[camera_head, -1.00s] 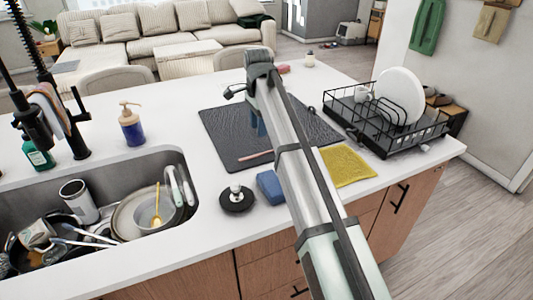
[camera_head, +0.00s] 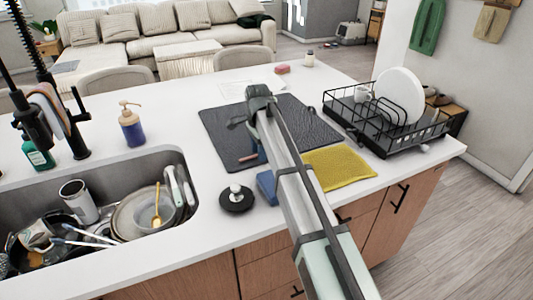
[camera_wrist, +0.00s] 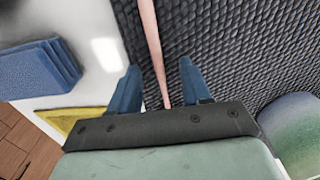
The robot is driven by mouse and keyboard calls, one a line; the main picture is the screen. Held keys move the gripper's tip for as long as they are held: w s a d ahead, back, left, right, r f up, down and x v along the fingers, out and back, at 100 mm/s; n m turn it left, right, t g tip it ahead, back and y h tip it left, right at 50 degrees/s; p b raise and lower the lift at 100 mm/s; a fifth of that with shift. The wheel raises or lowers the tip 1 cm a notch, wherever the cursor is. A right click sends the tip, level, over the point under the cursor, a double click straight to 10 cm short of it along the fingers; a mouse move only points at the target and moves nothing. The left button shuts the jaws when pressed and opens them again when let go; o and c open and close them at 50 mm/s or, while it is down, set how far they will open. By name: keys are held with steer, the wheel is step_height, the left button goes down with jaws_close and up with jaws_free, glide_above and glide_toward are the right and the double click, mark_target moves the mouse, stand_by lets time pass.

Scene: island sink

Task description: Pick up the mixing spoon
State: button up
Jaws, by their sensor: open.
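A thin pinkish-brown handle, which looks like the mixing spoon (camera_head: 247,158), lies on the black textured mat (camera_head: 222,130). In the wrist view the spoon handle (camera_wrist: 152,40) runs from the top edge down between my two blue fingers. Its head is not in view there, and my arm hides part of it in the head view. My gripper (camera_wrist: 159,70) is open, with one finger on each side of the handle and a gap on both sides. In the head view my gripper (camera_head: 256,153) is low over the mat, mostly behind my arm.
A blue sponge (camera_head: 267,186) and a yellow cloth (camera_head: 342,168) lie near the counter's front edge. A black round stopper (camera_head: 236,200) stands beside the sponge. The sink (camera_head: 187,158) at left holds dishes and a yellow spoon (camera_head: 157,205). A black dish rack (camera_head: 340,113) stands at right.

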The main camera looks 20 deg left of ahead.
jaws_close()
stand_by(0.4)
steer(key=shift+r, duration=0.1)
